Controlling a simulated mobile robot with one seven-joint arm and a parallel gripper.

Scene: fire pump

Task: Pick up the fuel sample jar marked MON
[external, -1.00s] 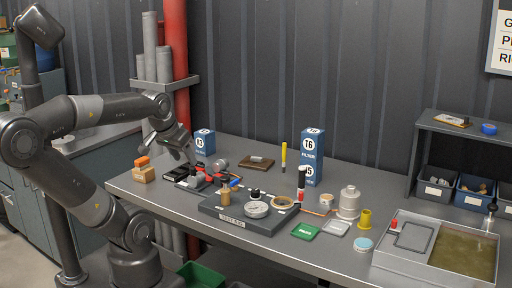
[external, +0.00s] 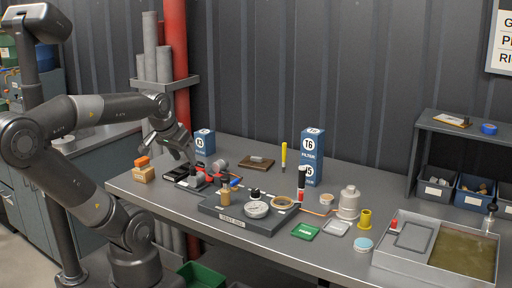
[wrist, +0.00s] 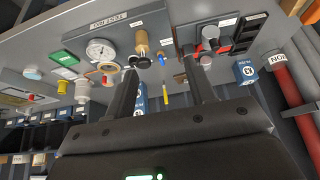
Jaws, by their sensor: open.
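No jar on the bench (external: 270,250) carries a mark I can read as MON. A small tan jar with a pale lid (external: 326,199) stands beside the white bottle (external: 348,202). A tan cylinder (external: 225,193) stands on the test rig; it also shows in the wrist view (wrist: 141,40). I cannot tell whether either is the fuel sample jar. My gripper (external: 190,157) is open and empty above the bench's left part, near the small dark block with red parts. In the wrist view its fingers (wrist: 163,85) are apart, with nothing between them.
The test rig (external: 232,222) has a round gauge (external: 257,209). Blue filter boxes (external: 312,150) stand at the back. A grey tray (external: 405,263) fills the right end.

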